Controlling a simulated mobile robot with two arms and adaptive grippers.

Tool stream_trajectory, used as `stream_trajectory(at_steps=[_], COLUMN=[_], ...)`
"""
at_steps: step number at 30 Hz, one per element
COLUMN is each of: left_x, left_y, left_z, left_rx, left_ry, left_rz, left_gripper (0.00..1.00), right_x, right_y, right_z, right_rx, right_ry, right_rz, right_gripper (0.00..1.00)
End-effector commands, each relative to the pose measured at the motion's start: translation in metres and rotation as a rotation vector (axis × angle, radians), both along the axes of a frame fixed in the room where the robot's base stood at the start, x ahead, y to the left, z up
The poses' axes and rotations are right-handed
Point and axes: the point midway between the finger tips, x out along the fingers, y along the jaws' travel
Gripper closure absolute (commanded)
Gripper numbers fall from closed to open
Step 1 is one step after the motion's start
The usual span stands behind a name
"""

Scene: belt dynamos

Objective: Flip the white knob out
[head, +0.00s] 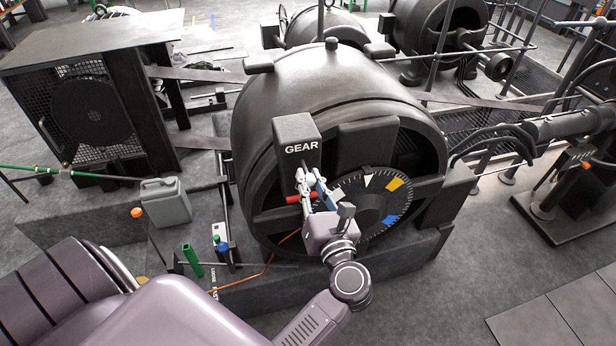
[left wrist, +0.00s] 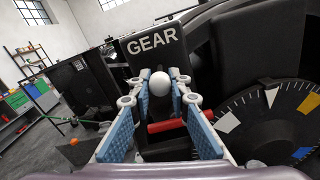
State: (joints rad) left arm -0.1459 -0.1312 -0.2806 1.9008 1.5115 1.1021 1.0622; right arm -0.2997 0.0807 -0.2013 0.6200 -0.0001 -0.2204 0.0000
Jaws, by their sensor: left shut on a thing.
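The white knob (left wrist: 160,82) is a round ball in the left wrist view, just below the dark box marked GEAR (left wrist: 153,42). My left gripper (left wrist: 162,92) has its blue-padded fingers on both sides of the knob, shut on it. In the head view my left gripper (head: 308,182) reaches up to the front of the dynamo (head: 335,90), under the GEAR box (head: 296,135), and covers the knob. A red bar (left wrist: 166,126) lies below the knob, partly behind the right finger. My right gripper is not in view.
A black dial (head: 375,200) with white, yellow and blue marks sits right of the gripper. A grey jerrycan (head: 166,203), a green handle (head: 193,261) and a blue knob (head: 223,247) stand at left. Pipes and railings (head: 580,125) crowd the right.

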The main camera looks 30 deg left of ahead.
Motion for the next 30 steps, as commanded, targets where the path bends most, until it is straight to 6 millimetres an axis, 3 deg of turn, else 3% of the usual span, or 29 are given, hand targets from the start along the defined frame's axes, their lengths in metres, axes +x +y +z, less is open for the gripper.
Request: stream_trajectory(at_steps=[2, 3, 7, 21, 30], left_x=[0.000, 0.000, 0.000, 0.002, 0.024], left_y=[-0.001, -0.001, -0.001, 0.002, 0.028], left_z=[-0.003, -0.003, -0.003, -0.001, 0.002], left_rx=[-0.004, -0.005, -0.004, -0.001, 0.001], left_ry=[0.006, 0.007, 0.004, 0.003, 0.000], left_rz=[-0.002, -0.002, -0.002, -0.002, -0.001], left_gripper=[1.00, 0.79, 0.65, 0.64, 0.64], right_x=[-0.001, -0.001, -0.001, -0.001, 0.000], right_y=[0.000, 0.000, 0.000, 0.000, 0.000], right_z=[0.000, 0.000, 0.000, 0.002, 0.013], right_rx=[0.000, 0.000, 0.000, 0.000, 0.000], right_ry=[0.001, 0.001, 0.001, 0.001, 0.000], right_rz=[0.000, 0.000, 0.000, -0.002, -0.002], right_gripper=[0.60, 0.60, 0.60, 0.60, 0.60])
